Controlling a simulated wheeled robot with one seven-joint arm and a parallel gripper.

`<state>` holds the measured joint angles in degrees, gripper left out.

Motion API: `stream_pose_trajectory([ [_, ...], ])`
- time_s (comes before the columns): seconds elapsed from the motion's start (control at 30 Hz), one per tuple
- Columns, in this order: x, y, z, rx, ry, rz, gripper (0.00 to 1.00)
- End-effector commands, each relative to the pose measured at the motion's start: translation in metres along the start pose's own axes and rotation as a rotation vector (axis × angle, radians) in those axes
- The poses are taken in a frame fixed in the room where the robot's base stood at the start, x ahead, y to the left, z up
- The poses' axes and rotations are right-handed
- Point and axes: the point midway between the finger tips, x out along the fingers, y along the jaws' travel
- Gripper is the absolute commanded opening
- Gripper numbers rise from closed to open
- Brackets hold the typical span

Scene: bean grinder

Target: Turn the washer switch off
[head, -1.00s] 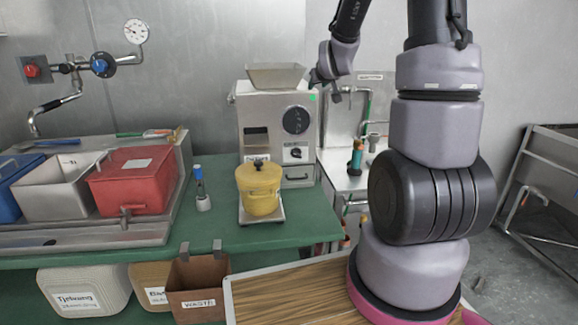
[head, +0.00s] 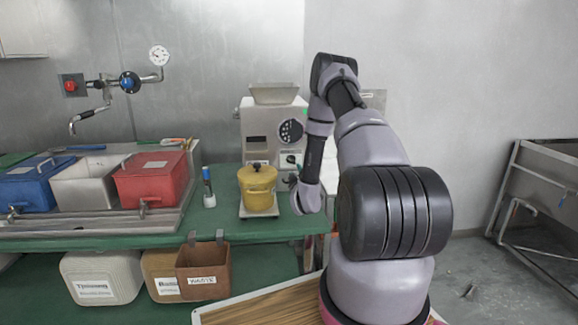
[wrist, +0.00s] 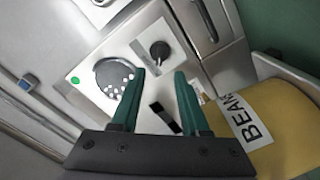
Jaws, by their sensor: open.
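The grey metal grinder (head: 257,128) stands at the back of the green counter. Its front carries a round black perforated disc and, below it, a small black knob on a white plate (head: 291,159). This knob also shows in the wrist view (wrist: 160,51), just beyond and between my fingertips, apart from them. My gripper (wrist: 160,74) is open and empty, with green fingers pointing at the grinder front. In the head view my gripper end is low, right of the yellow pot; its fingers cannot be made out. No washer label is readable. A red knob (head: 70,86) sits on a wall plate at the far left.
The yellow pot (head: 258,190) stands on a scale before the grinder; its BEANS label shows close to my right finger in the wrist view (wrist: 250,120). A blue-centred wall valve (head: 130,82), red bin (head: 150,180) and small blue-topped bottle (head: 208,188) are left.

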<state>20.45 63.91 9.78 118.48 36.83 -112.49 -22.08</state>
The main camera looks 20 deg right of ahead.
Motion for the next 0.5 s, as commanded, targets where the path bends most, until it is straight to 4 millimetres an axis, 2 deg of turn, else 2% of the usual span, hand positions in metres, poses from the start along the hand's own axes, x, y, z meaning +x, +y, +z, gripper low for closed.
stream_pose_trajectory([
  [0.5,0.088,0.001,-0.001,0.002,0.002,0.001,0.45],
])
